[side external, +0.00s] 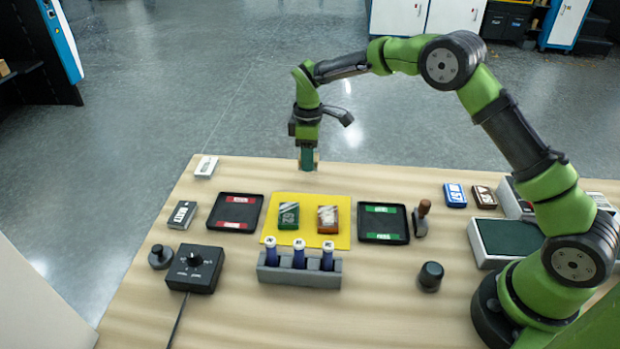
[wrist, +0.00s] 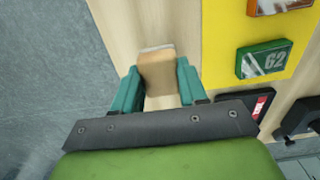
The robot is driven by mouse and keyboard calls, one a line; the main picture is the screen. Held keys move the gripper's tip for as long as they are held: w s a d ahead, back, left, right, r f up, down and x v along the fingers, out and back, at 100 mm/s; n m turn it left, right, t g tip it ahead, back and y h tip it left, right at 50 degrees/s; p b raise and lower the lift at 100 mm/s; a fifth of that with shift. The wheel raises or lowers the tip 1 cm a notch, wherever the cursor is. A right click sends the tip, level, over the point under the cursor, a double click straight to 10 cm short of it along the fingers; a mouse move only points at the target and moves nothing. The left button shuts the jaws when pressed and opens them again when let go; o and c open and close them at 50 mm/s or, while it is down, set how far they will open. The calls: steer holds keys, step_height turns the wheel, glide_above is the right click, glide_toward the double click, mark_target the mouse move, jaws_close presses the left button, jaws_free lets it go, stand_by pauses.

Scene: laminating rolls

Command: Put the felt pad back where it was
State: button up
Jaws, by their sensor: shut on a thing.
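My gripper (side external: 309,160) is at the far edge of the table, beyond the yellow mat, pointing down. Its teal fingers (wrist: 158,88) are shut on a small tan block with a pale edge, which looks like the felt pad (wrist: 158,70). The pad also shows as a sliver beside the fingers in the side view (side external: 316,158). I cannot tell whether it touches the table or hangs just above it.
The yellow mat (side external: 311,207) carries a green box (side external: 288,215) and an orange box (side external: 327,219). A red-marked tray (side external: 235,212) and a green-marked tray (side external: 384,222) flank it. A grey rack (side external: 300,275) holds blue rolls in front. A stamp (side external: 420,219) stands right.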

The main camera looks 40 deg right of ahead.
steer(key=shift+f, duration=1.75)
steer(key=shift+f, duration=0.15)
steer(key=o, duration=1)
